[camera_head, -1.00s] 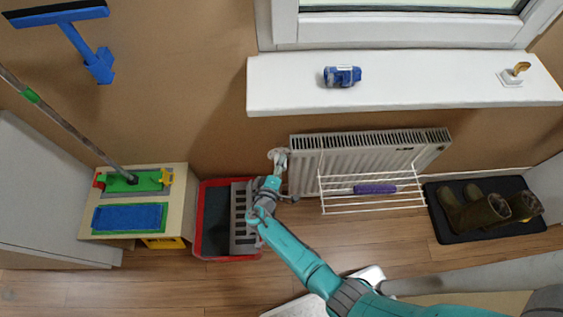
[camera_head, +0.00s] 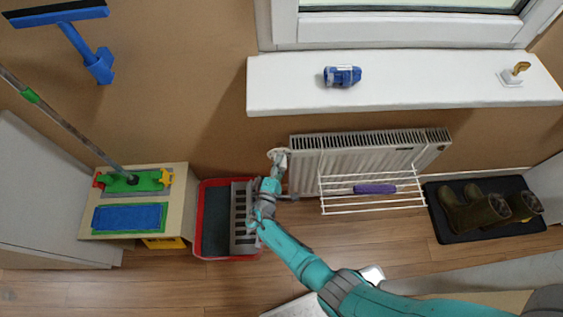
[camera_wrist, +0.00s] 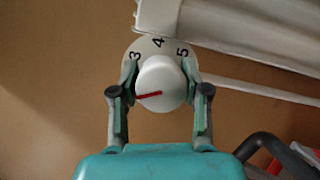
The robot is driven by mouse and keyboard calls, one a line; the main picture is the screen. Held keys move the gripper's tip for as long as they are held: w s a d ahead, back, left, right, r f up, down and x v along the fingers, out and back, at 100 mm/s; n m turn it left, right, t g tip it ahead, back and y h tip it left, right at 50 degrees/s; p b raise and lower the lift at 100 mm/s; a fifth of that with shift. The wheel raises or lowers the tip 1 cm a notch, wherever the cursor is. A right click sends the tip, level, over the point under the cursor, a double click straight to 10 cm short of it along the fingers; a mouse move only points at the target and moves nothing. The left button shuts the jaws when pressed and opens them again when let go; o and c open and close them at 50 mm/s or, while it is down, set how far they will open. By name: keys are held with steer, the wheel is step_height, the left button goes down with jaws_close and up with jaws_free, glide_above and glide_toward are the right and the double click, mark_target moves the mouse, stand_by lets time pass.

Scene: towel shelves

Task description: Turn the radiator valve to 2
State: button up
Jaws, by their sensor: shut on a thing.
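The round white radiator valve knob (camera_wrist: 165,80) sits in the middle of the wrist view. Its red pointer line (camera_wrist: 148,95) points left and slightly down, below the 3. The dial behind it (camera_wrist: 159,42) shows 3, 4 and 5; its left side, where the line points, is hidden by a finger. My gripper (camera_wrist: 160,90) is shut on the knob, with one finger on each side. In the head view my gripper (camera_head: 279,160) is at the left end of the radiator (camera_head: 375,143), and the knob there is mostly hidden.
A white drying rack (camera_head: 345,208) with a purple item (camera_head: 375,189) hangs at the radiator's front. A red-rimmed bin (camera_head: 198,220) stands left of my arm. The windowsill (camera_head: 430,85) juts out above, with a blue object (camera_head: 342,76) on it. Boots (camera_head: 475,212) stand at right.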

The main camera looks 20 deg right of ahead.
steer(key=shift+s+d, duration=0.1)
steer(key=shift+d, duration=0.05)
steer(key=o, duration=0.9)
steer(key=shift+s+a, duration=0.15)
steer(key=shift+a, duration=0.15)
steer(key=v, duration=1.1)
steer(key=shift+s, duration=0.15)
